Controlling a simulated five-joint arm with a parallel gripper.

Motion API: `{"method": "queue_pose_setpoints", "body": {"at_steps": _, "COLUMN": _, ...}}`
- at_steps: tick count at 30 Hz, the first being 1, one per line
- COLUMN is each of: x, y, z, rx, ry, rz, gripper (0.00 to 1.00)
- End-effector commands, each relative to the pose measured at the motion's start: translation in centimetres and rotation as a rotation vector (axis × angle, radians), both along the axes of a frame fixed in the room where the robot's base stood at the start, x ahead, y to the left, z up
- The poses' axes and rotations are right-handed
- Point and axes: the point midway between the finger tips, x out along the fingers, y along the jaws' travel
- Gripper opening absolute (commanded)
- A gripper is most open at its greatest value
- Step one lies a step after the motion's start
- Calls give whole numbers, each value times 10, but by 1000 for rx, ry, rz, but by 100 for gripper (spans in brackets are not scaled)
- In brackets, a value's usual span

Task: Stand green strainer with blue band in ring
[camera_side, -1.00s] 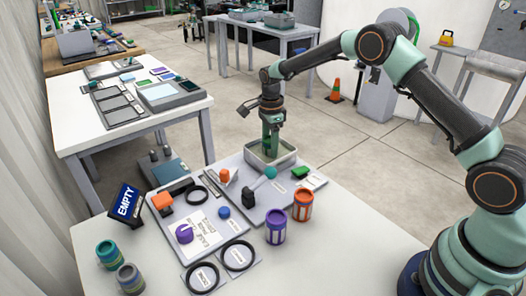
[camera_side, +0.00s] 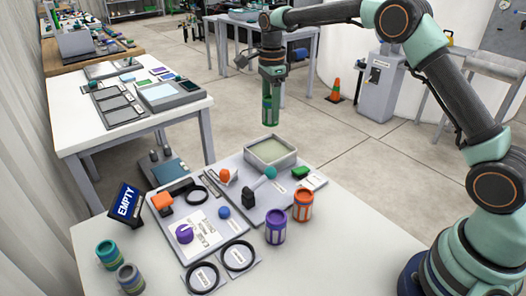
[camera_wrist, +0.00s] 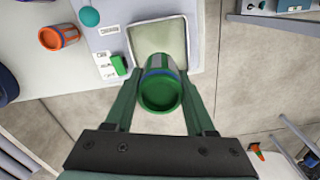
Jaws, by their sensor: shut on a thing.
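My gripper (camera_side: 271,94) is shut on the green strainer (camera_side: 270,110) and holds it upright, high above the grey tote (camera_side: 270,153). In the wrist view the green strainer (camera_wrist: 160,92) sits between my two fingers, its green end facing the camera and a bluish band partly visible behind it. Two black rings lie at the table's front: one ring (camera_side: 203,278) on a labelled card and another ring (camera_side: 238,256) to its right. I cannot read the ring labels.
A purple strainer (camera_side: 276,226) and an orange strainer (camera_side: 303,205) stand right of the boards. Teal (camera_side: 110,254) and grey (camera_side: 130,279) canisters stand at the front left. A dark "EMPTY" sign (camera_side: 127,203) stands on the left edge. The table's front right is clear.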

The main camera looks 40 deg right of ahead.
Motion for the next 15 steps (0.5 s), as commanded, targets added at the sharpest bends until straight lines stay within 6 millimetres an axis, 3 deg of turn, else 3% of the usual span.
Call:
{"method": "queue_pose_setpoints", "body": {"at_steps": 1, "x": 1, "y": 0, "z": 15, "rx": 0, "ry": -5, "rz": 0, "gripper": 0}}
{"method": "queue_pose_setpoints", "body": {"at_steps": 6, "x": 0, "y": 0, "z": 49, "rx": 0, "ry": -3, "rz": 0, "gripper": 0}}
{"method": "queue_pose_setpoints", "body": {"at_steps": 11, "x": 0, "y": 1, "z": 65, "rx": 0, "ry": -1, "rz": 1, "gripper": 0}}
{"method": "queue_pose_setpoints", "body": {"at_steps": 15, "x": -2, "y": 15, "z": 67, "rx": 0, "ry": 1, "rz": 23, "gripper": 0}}
